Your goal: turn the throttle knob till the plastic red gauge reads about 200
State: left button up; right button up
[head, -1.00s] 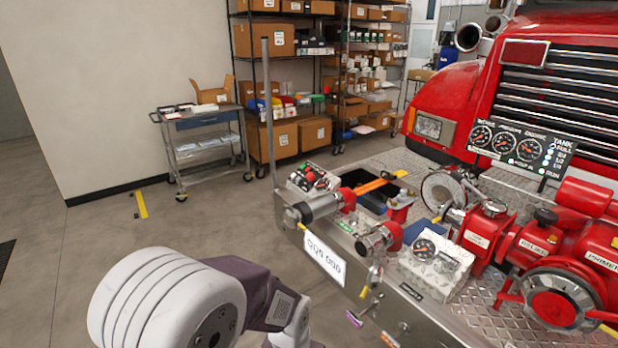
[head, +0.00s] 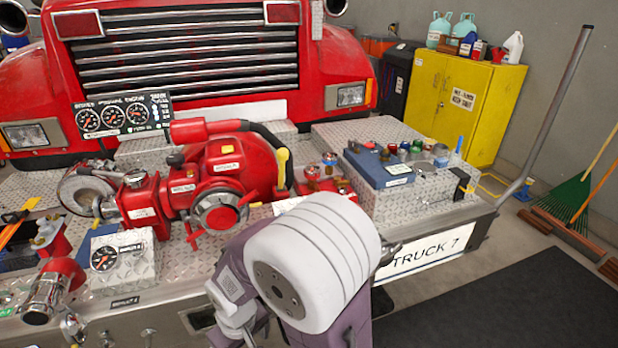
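A black panel (head: 124,116) with several round dials stands in front of the truck grille at the left. A separate dial gauge (head: 103,258) sits on a metal box at the lower left. The dials have dark faces, and their readings are too small to tell. The red pump (head: 226,165) stands in the middle with a round grey-rimmed, red-centred part (head: 221,213) on its front. I cannot tell which part is the throttle knob or which dial is the plastic red gauge. One of my arms is low in the middle; neither gripper shows.
A yellow-headed lever (head: 282,168) stands right of the pump. A blue box (head: 378,166) and several small bottles sit on the metal box at right. A yellow cabinet (head: 464,106) and a pole (head: 553,105) stand farther right. The dark floor mat (head: 500,305) is clear.

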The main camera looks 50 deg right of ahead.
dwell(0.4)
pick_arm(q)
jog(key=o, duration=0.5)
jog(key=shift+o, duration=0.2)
